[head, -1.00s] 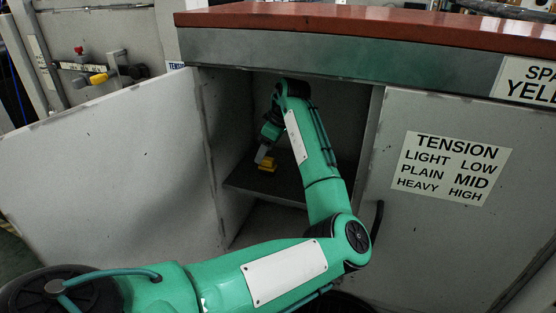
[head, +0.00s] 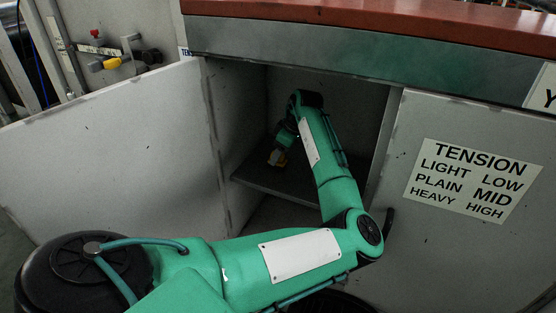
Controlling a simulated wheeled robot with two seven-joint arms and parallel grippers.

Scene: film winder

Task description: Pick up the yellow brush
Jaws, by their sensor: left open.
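The yellow brush (head: 277,158) shows as a small yellow patch on the dark shelf inside the open cabinet, near its left wall. My left arm reaches into the cabinet from the front. My left gripper (head: 280,149) is small and dark in shadow, open, and points down right at the brush, covering part of it. I cannot tell whether the fingers are around the brush or just above it. My right gripper is out of view.
The cabinet's shelf (head: 290,184) is otherwise bare where I see it. An open door (head: 110,150) stands at the left, and a door with a tension label (head: 472,180) at the right. The red-brown top (head: 390,22) overhangs the opening.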

